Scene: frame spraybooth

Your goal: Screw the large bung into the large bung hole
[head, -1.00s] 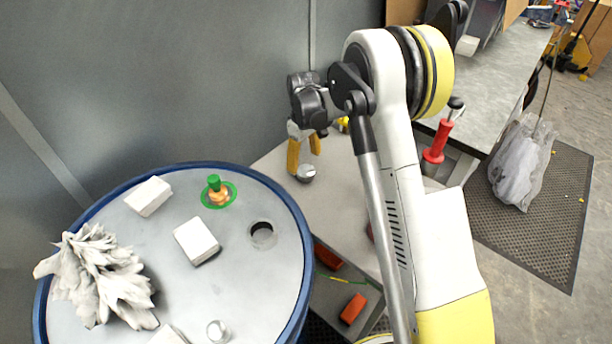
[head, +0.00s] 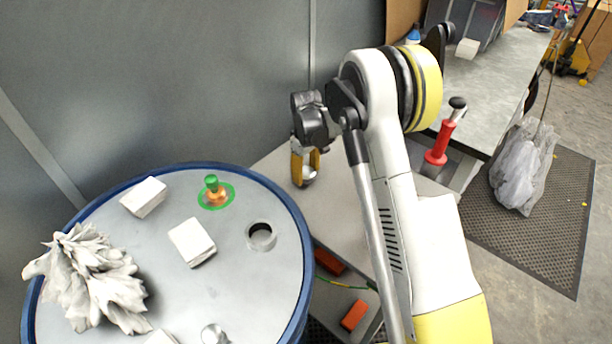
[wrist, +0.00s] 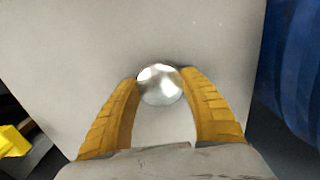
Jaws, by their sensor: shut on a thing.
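My gripper (head: 307,176) is over the grey bench surface to the right of the drum. Its two yellow fingers are shut on a shiny silver round piece, which looks like the large bung (head: 309,178). In the wrist view the bung (wrist: 160,84) sits between the fingertips (wrist: 160,80). I cannot tell whether it still touches the bench. The large bung hole (head: 261,237) is a dark, open round hole near the right side of the blue-rimmed drum lid (head: 235,290). The gripper is above and right of the hole in the head view, apart from it.
The lid holds white blocks (head: 191,243), a crumpled whitish cloth (head: 85,280), a green-capped brass fitting (head: 213,190) on a green ring, and a small silver piece (head: 214,335). A grey wall (head: 180,80) stands behind. A red-handled tool (head: 440,140) is at the right.

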